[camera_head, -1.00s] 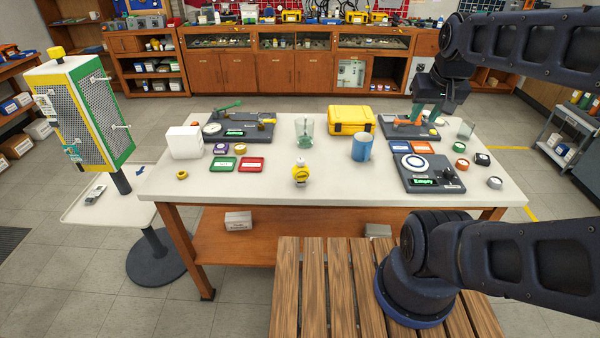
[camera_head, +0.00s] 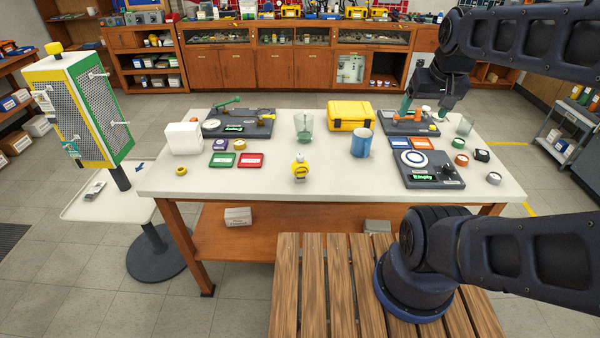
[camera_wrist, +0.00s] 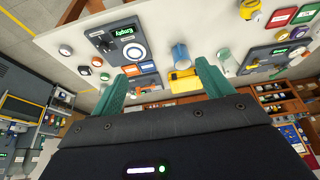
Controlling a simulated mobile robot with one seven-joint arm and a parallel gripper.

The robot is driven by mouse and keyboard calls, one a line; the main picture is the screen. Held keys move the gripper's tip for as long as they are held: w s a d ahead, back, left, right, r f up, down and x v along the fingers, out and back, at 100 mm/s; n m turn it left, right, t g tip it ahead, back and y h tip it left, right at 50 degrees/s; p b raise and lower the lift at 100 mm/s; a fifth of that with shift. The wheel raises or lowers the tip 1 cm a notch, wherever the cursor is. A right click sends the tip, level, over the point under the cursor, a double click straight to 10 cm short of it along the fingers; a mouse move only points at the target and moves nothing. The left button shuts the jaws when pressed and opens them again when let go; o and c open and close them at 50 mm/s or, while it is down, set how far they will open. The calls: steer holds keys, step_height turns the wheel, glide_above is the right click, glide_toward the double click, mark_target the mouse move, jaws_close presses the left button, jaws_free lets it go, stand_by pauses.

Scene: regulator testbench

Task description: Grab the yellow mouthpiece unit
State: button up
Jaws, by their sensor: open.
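The yellow mouthpiece unit (camera_head: 300,171), a small yellow piece with a grey-white top, stands upright near the front middle of the white table (camera_head: 240,190). In the wrist view it shows at the top edge, partly cut off (camera_wrist: 250,9). My gripper (camera_head: 424,108) is raised over the back right of the table, well to the right of and behind the unit. Its green fingers are spread and empty, as the wrist view shows (camera_wrist: 160,72).
A yellow case (camera_head: 350,116), a blue cup (camera_head: 361,144) and a clear beaker (camera_head: 303,126) stand behind the unit. A dark device with a green display (camera_head: 430,170) lies to the right. Red (camera_head: 250,160) and green trays lie to the left. Table space directly around the unit is clear.

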steer(key=w+a+f+m+g, duration=0.1)
steer(key=w+a+f+m, duration=0.1)
steer(key=w+a+m, duration=0.35)
steer(key=m+g, duration=0.4)
steer(key=m, duration=0.6)
glide_toward(300, 159)
steer(key=shift+w+d+f, duration=0.2)
steer(key=shift+w+f, duration=0.05)
steer(key=shift+w, duration=0.25)
steer(key=shift+w+d+f, duration=0.2)
steer(key=shift+w+f, duration=0.05)
steer(key=shift+w, duration=0.25)
steer(key=shift+a+f, duration=0.3)
steer(key=shift+f, duration=0.25)
steer(key=shift+a+f, duration=0.2)
steer(key=shift+f, duration=4.9)
steer(key=c, duration=1.2)
steer(key=shift+w+r, duration=0.1)
